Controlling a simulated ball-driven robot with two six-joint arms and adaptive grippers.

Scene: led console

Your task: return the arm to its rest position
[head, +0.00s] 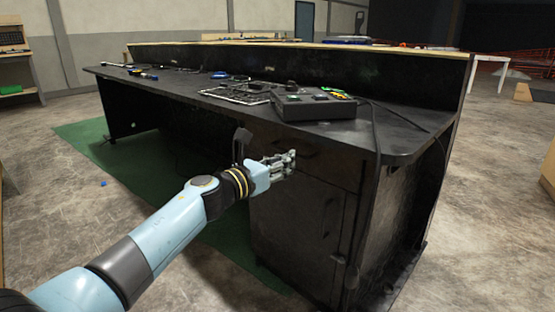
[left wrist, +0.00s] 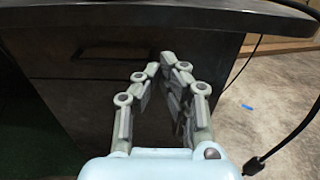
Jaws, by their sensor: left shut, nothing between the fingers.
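My left arm (head: 165,238) reaches in from the lower left in the head view, light blue with dark bands. My left gripper (head: 290,160) is in front of the dark desk's drawer, below the level of the desktop. In the left wrist view the grey fingers of the gripper (left wrist: 160,68) meet at their tips, with nothing between them. I cannot tell whether the tips touch the drawer front. My right gripper is not in view.
The black desk (head: 420,150) fills the middle. A green mat (head: 85,140) lies beneath. Concrete floor is open at the left.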

